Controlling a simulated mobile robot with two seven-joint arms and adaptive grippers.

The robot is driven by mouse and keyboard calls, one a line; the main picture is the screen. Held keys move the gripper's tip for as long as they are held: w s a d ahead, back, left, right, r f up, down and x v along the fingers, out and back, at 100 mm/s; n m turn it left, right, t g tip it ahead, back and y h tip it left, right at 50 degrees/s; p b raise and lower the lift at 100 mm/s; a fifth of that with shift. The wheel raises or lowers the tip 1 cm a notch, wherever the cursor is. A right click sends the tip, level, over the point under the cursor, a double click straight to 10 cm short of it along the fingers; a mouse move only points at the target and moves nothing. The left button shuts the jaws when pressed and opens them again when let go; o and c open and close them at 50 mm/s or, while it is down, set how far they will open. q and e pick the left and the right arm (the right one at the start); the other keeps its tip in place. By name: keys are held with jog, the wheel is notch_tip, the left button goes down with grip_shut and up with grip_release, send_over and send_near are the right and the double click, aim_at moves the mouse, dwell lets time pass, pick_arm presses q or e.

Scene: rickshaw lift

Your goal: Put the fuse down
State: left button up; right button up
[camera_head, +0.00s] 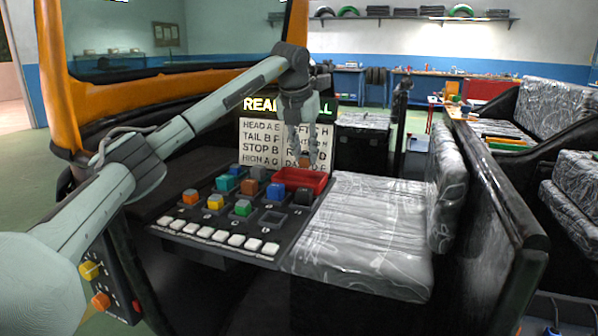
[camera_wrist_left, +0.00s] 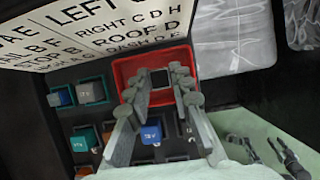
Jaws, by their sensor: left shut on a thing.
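My left gripper (camera_head: 308,160) reaches down over the red tray (camera_head: 318,180) at the back right of the panel. It is shut on a small fuse, which shows as a dark square block (camera_wrist_left: 159,77) between the fingertips in the left wrist view. There the red tray (camera_wrist_left: 126,70) lies behind the fingertips, and part of it is hidden by them. I cannot tell whether the fuse touches the tray floor. Dark jointed parts (camera_wrist_left: 265,150) at the lower right of the wrist view may be my right gripper; its state is unclear.
The black panel (camera_head: 172,232) holds several coloured fuses in sockets and a front row of white keys (camera_head: 220,238). A lettered board (camera_head: 262,135) stands behind the tray. A plastic-wrapped seat (camera_head: 370,225) lies right of the panel. An orange frame post (camera_head: 60,80) rises at left.

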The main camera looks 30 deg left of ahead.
pick_arm(q)
jog(key=shift+s+a+f, duration=0.4)
jog(key=shift+a+f, duration=0.05)
jog(key=shift+a, duration=0.2)
jog(key=shift+f, duration=0.3)
notch_tip(320, 180, down, 2)
jog(key=shift+f, duration=0.75)
jog(key=o, duration=0.8)
pick_arm(e)
jog(key=shift+s+d+f, duration=0.15)
jog(key=shift+d+f, duration=0.1)
jog(key=shift+f, duration=0.45)
pick_arm(q)
jog(key=shift+r, duration=0.15)
